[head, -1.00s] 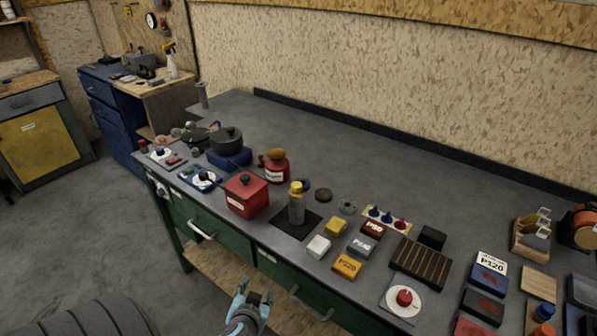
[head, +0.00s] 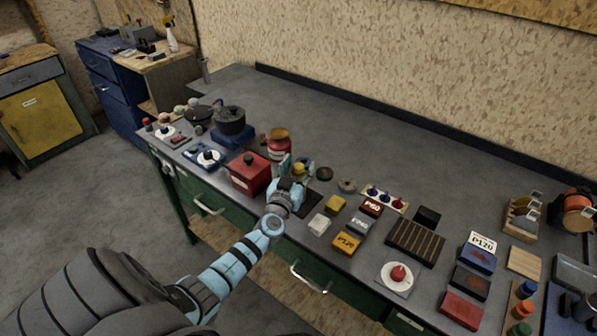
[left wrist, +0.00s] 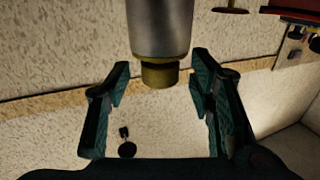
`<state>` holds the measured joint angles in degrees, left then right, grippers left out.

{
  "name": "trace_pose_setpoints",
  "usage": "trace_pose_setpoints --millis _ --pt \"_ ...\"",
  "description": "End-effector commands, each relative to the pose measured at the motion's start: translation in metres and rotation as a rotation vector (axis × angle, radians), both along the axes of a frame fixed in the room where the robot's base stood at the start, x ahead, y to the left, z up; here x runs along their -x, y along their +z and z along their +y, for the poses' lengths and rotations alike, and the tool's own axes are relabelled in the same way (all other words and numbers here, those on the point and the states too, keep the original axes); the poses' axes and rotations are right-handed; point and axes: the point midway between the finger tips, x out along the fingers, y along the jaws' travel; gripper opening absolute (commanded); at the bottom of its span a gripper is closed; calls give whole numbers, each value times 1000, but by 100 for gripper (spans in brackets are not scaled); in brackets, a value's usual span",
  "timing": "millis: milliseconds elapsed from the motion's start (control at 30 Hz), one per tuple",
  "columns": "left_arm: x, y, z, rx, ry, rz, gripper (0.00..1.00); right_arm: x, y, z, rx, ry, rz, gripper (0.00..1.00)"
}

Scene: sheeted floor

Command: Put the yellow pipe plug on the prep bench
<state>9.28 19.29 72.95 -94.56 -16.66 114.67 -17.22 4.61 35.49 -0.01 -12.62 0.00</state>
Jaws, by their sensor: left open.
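The yellow pipe plug (left wrist: 160,75) sits at the end of an upright grey metal cylinder (left wrist: 160,25), which appears upside down in the left wrist view. My left gripper (left wrist: 161,85) is open, with one finger on each side of the plug and a visible gap to both. In the head view my left gripper (head: 298,174) is over the grey bench and hides most of the cylinder. My right gripper is not in view. No label shows which bench is the prep bench.
The long grey bench (head: 380,155) has free room at the back. A red box (head: 249,177) stands left of my gripper; sanding blocks and a slatted dark tray (head: 415,243) lie to the right. A blue bench with a wooden top (head: 165,66) stands at the back left.

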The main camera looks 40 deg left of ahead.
Motion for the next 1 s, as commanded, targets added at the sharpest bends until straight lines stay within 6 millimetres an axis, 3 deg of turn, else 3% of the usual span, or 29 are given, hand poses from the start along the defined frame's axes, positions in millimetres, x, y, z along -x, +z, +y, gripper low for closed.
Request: trace_pose_setpoints --millis 267,500,833,1000 --pt "-7 -1 3 0 0 1 48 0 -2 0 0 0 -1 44" --pt "-7 0 3 -1 0 1 10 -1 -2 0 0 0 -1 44" --pt "-7 1 3 0 1 0 9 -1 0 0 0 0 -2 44" --pt "-7 19 3 -1 1 -1 9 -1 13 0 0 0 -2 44"
